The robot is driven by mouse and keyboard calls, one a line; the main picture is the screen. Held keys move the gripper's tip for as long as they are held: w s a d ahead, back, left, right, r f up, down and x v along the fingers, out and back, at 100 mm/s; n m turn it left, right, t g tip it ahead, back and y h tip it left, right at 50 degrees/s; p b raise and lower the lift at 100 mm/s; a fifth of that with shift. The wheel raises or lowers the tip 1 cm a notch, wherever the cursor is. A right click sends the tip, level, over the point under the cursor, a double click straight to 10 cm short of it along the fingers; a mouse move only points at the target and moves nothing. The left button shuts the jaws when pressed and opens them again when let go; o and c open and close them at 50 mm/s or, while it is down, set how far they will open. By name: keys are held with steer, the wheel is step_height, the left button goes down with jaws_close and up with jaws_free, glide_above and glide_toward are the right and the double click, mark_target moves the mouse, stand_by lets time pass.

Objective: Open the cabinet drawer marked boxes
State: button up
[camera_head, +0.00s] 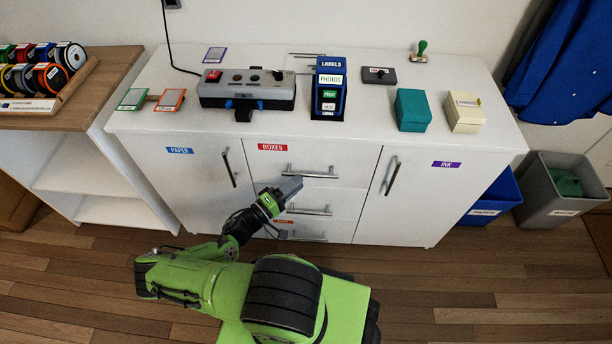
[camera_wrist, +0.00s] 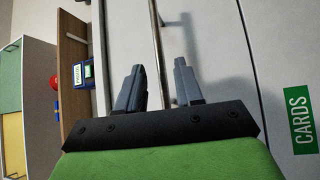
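The drawer marked BOXES, with a red label (camera_head: 272,147), is the top one in the middle of the white cabinet (camera_head: 350,215). It looks shut. Its horizontal bar handle (camera_head: 318,175) is right above and beside my gripper (camera_head: 296,183). In the wrist view my gripper (camera_wrist: 159,80) is open, with its two grey fingers apart. A green CARDS label (camera_wrist: 300,120) shows on the drawer front beyond the seam.
Two more drawer handles, the middle one (camera_head: 310,211) and the lowest one, sit below. The PAPER door (camera_head: 180,180) and INK door (camera_head: 425,195) flank the drawers, both with handles. A wooden-topped shelf (camera_head: 110,85) stands left; bins (camera_head: 548,205) stand right. The floor in front is clear.

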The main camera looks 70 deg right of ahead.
mark_target(307, 175)
steer(key=x, duration=0.5)
steer(key=shift+d, duration=0.1)
steer(key=shift+c, duration=0.3)
jaws_close()
